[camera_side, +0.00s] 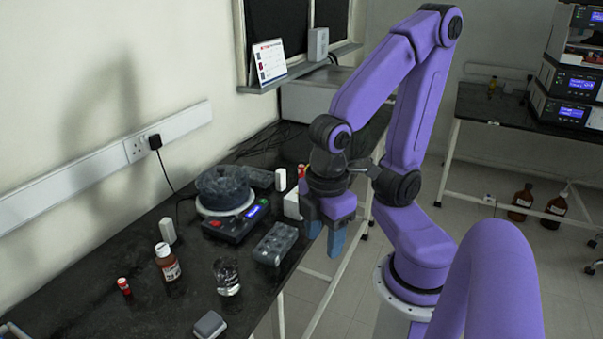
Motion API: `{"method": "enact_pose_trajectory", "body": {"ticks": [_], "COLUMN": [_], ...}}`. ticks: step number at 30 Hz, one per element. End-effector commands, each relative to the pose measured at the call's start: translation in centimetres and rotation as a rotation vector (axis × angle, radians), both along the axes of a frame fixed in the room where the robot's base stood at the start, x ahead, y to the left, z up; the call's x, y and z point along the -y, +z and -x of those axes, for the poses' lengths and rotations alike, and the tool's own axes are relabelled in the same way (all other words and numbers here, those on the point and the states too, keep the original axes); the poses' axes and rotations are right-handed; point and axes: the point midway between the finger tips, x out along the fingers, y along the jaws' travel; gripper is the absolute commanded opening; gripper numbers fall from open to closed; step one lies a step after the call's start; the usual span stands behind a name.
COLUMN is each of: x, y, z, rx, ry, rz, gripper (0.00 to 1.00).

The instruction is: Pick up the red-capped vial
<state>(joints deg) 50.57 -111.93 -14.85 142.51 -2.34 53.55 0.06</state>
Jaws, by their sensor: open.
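A small red-capped vial (124,287) stands upright on the black bench (75,305), at the lower left of the side view. My gripper (325,236) points down past the bench's right edge, with its blue fingertips apart and nothing visible between them. It is well to the right of the vial and apart from it. Another small red item (302,170) shows beside my wrist, partly hidden, and I cannot tell what it is.
A brown bottle (168,267) and a glass beaker (227,279) stand right of the vial. A grey box (210,325) is in front. Bare bench surrounds the vial.

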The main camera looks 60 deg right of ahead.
Motion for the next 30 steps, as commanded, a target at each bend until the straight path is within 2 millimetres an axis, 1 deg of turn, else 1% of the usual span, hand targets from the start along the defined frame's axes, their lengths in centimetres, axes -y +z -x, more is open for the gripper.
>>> {"method": "enact_pose_trajectory", "body": {"ticks": [5, 6, 12, 18, 24, 30], "x": [2.4, 3.2, 7.2, 11.4, 15.6, 19.5], "y": [-1.7, -2.0, -3.4, -4.5, -6.0, -8.2], "z": [-4.1, -5.2, -10.2, -14.6, -18.3, -21.1], "rx": [0.000, -0.003, -0.041, -0.113, -0.207, -0.310], "ry": [-0.012, -0.013, -0.002, 0.035, 0.106, 0.211], "rz": [0.239, 0.303, 0.609, 0.893, 1.143, 1.352], "gripper": [0.52, 0.52, 0.52, 0.52, 0.52, 0.52]}}
